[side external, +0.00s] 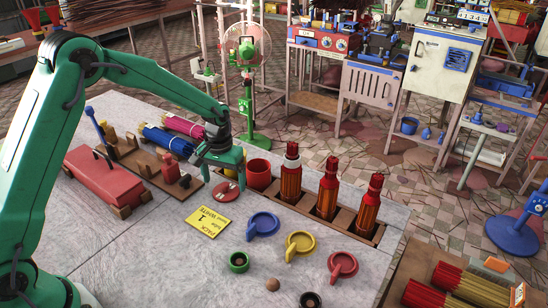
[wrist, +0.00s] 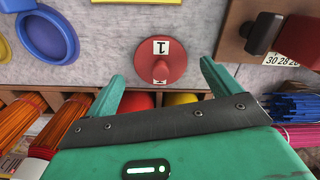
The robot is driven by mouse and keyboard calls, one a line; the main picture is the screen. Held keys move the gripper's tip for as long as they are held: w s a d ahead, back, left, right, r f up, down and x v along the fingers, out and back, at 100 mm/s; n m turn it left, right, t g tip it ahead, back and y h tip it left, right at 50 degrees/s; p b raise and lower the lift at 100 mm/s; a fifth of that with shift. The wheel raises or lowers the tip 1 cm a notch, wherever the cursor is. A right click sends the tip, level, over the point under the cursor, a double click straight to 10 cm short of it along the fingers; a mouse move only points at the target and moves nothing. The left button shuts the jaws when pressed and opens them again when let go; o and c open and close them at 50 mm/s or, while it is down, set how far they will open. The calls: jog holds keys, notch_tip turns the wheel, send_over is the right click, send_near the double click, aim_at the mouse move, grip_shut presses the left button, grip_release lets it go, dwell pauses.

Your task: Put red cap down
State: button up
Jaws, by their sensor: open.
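A red cap (side external: 226,193) lies on the grey table below my gripper (side external: 232,165). In the wrist view the red cap (wrist: 174,70) is round, with a raised part and a white label reading 1. It sits between the spread fingers of my gripper (wrist: 161,69), with clear gaps on both sides. My gripper is open and holds nothing. Another red cap (side external: 342,265), with a loop handle, lies nearer the front, beside a yellow one (side external: 300,243) and a blue one (side external: 263,224).
A wooden tray (side external: 148,173) and a red box (side external: 105,176) are at left.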

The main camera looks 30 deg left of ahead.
aim_at(223, 186)
notch_tip(223, 186, up, 10)
jog(key=shift+f, duration=0.25)
jog(key=shift+s+r, duration=0.1)
jog(key=shift+r, duration=0.05)
dwell(0.6)
jog(key=s+r+m+t, duration=0.1)
jog(key=s+r+t, duration=0.2)
jog(key=s+r, duration=0.95)
jog(key=s+a+m+t, duration=0.1)
jog(key=s+m+t, duration=0.1)
jog(key=s, duration=1.2)
jog(key=shift+s+f+t, duration=0.25)
jog(key=shift+f+t, duration=0.05)
jog(key=shift+o, duration=0.2)
